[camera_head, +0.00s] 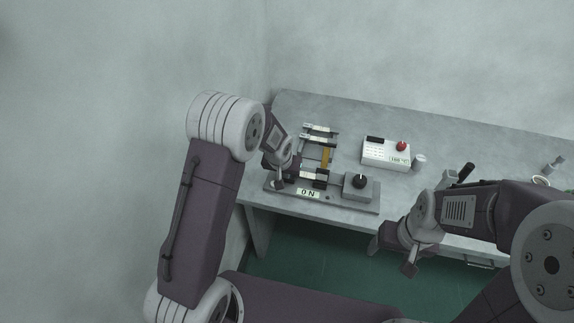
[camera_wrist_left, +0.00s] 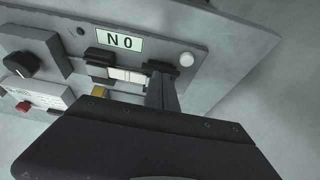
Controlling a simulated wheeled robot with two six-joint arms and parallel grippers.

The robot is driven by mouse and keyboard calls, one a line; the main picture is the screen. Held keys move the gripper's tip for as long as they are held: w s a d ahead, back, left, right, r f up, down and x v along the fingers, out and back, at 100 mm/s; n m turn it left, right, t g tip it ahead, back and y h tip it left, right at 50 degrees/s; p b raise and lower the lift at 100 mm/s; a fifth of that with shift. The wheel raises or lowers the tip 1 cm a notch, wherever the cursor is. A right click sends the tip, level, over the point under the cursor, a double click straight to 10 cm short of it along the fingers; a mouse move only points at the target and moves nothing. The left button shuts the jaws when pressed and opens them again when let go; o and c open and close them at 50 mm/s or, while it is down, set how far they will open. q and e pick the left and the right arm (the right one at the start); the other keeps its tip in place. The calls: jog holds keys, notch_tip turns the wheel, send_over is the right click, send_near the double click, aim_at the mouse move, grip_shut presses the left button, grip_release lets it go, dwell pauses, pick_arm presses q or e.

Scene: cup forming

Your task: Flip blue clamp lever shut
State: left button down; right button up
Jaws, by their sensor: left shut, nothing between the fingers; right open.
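The clamp fixture stands on a grey base plate (camera_head: 345,203) at the table's left front, with an ON label (camera_head: 308,194). Dark clamp blocks (camera_head: 314,175) hold a pale strip between them. No clearly blue lever shows; my left gripper may hide it. My left gripper (camera_head: 279,181) is at the left end of the plate, beside the clamp. In the left wrist view its dark shut fingers (camera_wrist_left: 162,90) reach to the dark block (camera_wrist_left: 163,66) near a round white knob (camera_wrist_left: 187,59); I cannot tell whether they touch. My right gripper (camera_head: 392,257) is open and empty before the table's front edge.
A grey box with a black dial (camera_head: 360,182) sits on the plate's right. A yellow bar (camera_head: 327,158) lies behind the clamp. The wall is close on the left.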

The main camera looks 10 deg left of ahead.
pick_arm(q)
jog(key=shift+s+f, duration=0.2)
jog(key=shift+s, duration=0.1)
pick_arm(e)
jog(key=shift+s+f, duration=0.25)
jog(key=shift+s, duration=0.05)
pick_arm(q)
jog(key=shift+r, duration=0.1)
pick_arm(e)
jog(key=shift+r, duration=0.1)
